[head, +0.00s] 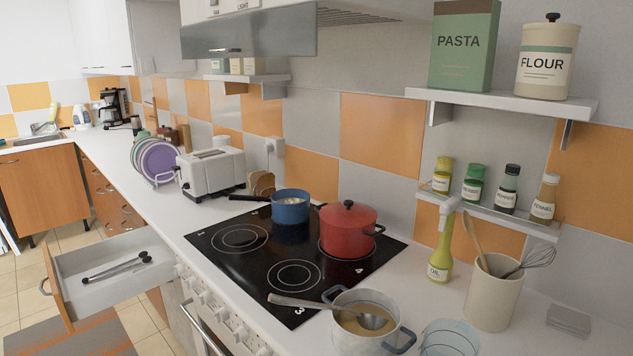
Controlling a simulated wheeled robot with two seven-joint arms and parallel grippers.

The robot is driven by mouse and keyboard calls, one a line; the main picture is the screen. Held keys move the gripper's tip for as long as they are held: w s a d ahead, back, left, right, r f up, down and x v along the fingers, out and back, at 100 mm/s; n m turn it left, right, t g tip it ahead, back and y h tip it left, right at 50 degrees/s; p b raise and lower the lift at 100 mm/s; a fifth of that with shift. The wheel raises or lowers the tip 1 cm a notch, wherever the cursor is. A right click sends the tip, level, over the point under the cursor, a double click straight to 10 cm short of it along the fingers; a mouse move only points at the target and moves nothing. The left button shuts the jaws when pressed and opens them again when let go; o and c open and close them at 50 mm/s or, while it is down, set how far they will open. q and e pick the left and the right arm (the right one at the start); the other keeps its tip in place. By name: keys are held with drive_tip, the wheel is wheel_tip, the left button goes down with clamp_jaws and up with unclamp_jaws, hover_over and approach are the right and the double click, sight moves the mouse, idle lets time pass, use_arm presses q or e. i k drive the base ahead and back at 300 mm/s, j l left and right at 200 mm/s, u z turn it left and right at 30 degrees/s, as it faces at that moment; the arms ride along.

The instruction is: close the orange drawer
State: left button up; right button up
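The orange drawer (88,291) stands pulled out from the counter at the lower left. Its orange front panel, with a handle on the outer face, points to the left. Its white inside is visible and holds dark-ended tongs (116,268). Neither of my grippers shows in the head view.
A white counter runs along the wall with a black hob (245,257), a blue pot (290,207), a red pot (347,232) and an open pot with a ladle (362,327). The oven front with knobs (213,318) is right of the drawer. Tiled floor (20,288) is free left of the drawer.

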sight(75, 299)
drive_tip(key=k+j+u, duration=0.15)
drive_tip(key=j+u, duration=0.2)
drive_tip(key=k+j+u, duration=0.15)
drive_tip(key=j+u, duration=0.15)
drive_tip(key=j, duration=0.3)
drive_tip(key=j+u, duration=0.35)
drive_tip(key=j, duration=0.15)
